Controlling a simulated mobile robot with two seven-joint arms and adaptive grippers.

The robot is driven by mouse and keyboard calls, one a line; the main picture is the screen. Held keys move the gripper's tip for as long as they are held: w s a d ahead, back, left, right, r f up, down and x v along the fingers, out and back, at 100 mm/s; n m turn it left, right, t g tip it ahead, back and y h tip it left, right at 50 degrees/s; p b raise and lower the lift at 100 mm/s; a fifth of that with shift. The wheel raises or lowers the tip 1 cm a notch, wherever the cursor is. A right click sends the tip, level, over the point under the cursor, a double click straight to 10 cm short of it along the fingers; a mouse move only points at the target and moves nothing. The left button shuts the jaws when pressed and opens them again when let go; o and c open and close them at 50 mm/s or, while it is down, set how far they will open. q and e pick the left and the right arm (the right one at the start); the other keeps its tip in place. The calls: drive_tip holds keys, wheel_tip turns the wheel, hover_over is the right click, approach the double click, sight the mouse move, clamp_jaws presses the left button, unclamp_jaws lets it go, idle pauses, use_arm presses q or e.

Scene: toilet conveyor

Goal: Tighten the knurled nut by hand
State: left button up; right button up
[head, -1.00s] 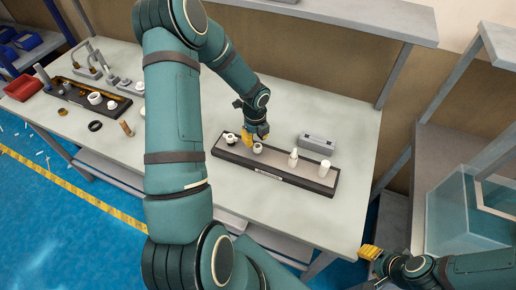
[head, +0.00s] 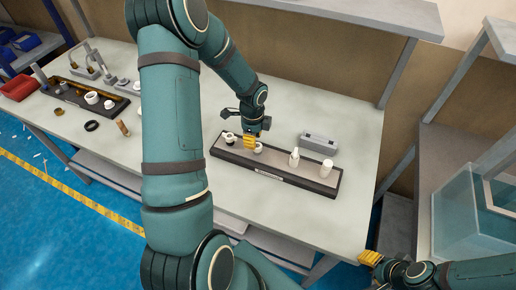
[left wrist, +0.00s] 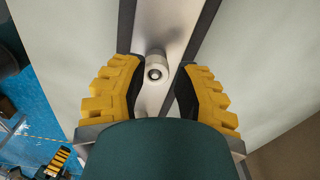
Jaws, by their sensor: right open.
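A small white round part (head: 258,149) stands on the dark-edged tray (head: 312,184) on the bench; I cannot make out any knurling on it. In the left wrist view the white part (left wrist: 157,66), with a dark hole in its end, lies between and just beyond my yellow fingertips. My left gripper (head: 250,142) is over the tray at this part. Its fingers (left wrist: 158,80) are spread, with a gap on each side of the part. My right gripper (head: 370,258) is open and empty at the lower right, off the bench.
On the same tray stand a dark-and-white fitting (head: 229,138), a white bottle-shaped part (head: 294,157) and a white cylinder (head: 326,168). A grey block (head: 319,142) lies behind it. A second tray (head: 75,92) with parts is at left. The bench's right end is clear.

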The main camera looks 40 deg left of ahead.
use_arm(q)
drive_tip(key=shift+s+n+b, duration=0.15)
drive_tip(key=shift+n+b, duration=0.15)
drive_tip(key=shift+n, duration=0.7)
drive_tip(key=n+b, duration=0.1)
drive_tip(key=n, duration=0.2)
drive_tip(key=shift+s+d, duration=0.15)
drive_tip(key=shift+s+d+n+b, duration=0.15)
drive_tip(key=shift+n+b, duration=0.3)
drive_tip(key=shift+n, duration=0.25)
drive_tip(key=n+b, duration=0.1)
drive_tip(key=n, duration=0.1)
drive_tip(key=shift+s+d+n, duration=0.1)
drive_tip(key=shift+n, duration=0.3)
drive_tip(key=shift+s+d+n, duration=0.15)
drive_tip(key=shift+d+n, duration=0.05)
drive_tip(key=shift+n, duration=0.8)
drive_tip(key=shift+d+n+b, duration=0.2)
drive_tip(key=shift+n+b, duration=0.15)
drive_tip(key=shift+n, duration=0.65)
drive_tip(key=shift+d+n, duration=0.15)
drive_tip(key=shift+n, duration=1.05)
drive_tip(key=shift+s, duration=0.1)
